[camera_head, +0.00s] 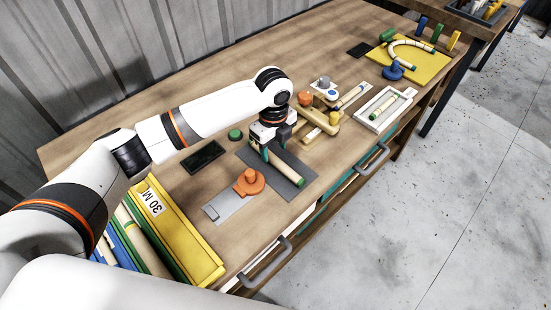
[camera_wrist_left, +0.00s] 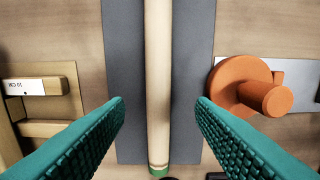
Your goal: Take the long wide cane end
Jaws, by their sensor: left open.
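A long pale cane (camera_head: 279,166) with a green end lies on a dark grey mat (camera_head: 301,164) on the workbench. In the left wrist view the cane (camera_wrist_left: 158,70) runs straight up the middle, its green end near the bottom edge. My left gripper (camera_head: 273,149) is over the mat, pointing down at the cane. In the left wrist view its teal fingers (camera_wrist_left: 160,103) are open, one on each side of the cane, with gaps between. My right gripper is not in view.
An orange clamp (camera_head: 249,181) on a metal plate is beside the mat; a wooden fixture (camera_head: 323,130) stands on its other side.

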